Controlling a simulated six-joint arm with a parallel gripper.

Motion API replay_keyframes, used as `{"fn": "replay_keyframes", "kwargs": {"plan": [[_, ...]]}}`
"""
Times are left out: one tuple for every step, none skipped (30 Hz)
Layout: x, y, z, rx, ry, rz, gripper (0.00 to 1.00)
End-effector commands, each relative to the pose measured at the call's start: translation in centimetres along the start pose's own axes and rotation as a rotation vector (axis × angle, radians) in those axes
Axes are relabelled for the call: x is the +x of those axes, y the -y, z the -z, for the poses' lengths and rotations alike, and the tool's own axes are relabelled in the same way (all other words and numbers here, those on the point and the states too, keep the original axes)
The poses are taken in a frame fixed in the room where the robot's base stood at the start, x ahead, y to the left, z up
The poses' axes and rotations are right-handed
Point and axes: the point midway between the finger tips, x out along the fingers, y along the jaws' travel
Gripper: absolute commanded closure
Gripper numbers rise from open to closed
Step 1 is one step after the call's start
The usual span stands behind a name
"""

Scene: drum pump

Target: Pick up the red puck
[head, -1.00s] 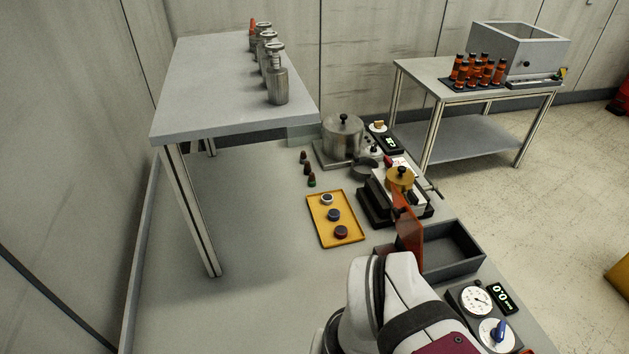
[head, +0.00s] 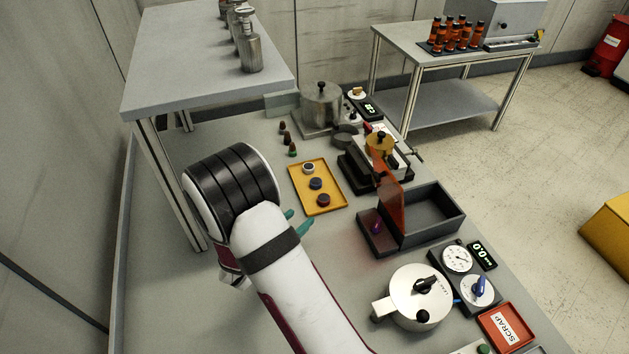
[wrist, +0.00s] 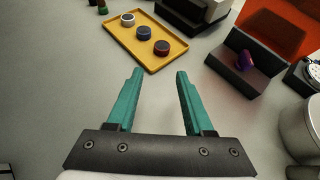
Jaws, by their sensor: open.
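The red puck (head: 324,200) is a small dark-topped disc with a red side, lying at the near end of a yellow tray (head: 335,205). A blue puck (head: 316,184) and a white puck (head: 308,168) lie behind it in a row. In the wrist view the red puck (wrist: 162,47) is ahead of my gripper (wrist: 157,73), at the near right of the tray (wrist: 120,48). My gripper has teal fingers, spread apart with nothing between them. In the head view the fingertips (head: 297,220) show just left of the tray's near edge, partly hidden by my arm.
Right of the tray stands a dark box with an orange shield (head: 388,193) and a purple knob-like piece (head: 377,228). A steel pot (head: 420,297), a gauge box (head: 458,260) and a red scrap tray (head: 508,327) stand nearer. Bare bench lies before the tray.

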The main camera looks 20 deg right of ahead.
Motion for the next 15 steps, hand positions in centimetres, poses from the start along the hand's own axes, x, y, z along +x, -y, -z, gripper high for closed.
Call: {"fn": "replay_keyframes", "kwargs": {"plan": [[1.5,0.2,0.0,0.004,-0.001,0.007,0.48],[2.4,0.2,0.0,0.006,-0.001,0.007,0.48],[3.6,0.3,0.0,0.007,-0.001,0.008,0.48],[4.5,0.3,0.0,0.006,-0.001,0.008,0.48],[5.3,0.3,-0.1,0.008,0.000,0.008,0.48],[6.3,0.3,-0.1,0.007,0.000,0.007,0.48],[6.9,0.3,-0.1,0.008,-0.001,0.007,0.48],[7.4,0.3,-0.1,0.008,0.000,0.006,0.48],[8.0,0.3,-0.1,0.008,0.000,0.006,0.48],[8.3,0.2,-0.1,0.008,0.001,0.005,0.48],[8.6,0.3,-0.1,0.008,0.000,0.006,0.48],[9.1,0.4,-0.1,0.009,0.000,0.007,0.48],[9.7,0.4,-0.1,0.009,0.000,0.007,0.48],[10.3,0.4,-0.1,0.008,0.000,0.007,0.48],[11.2,0.5,-0.2,0.009,0.000,0.008,0.48]]}}
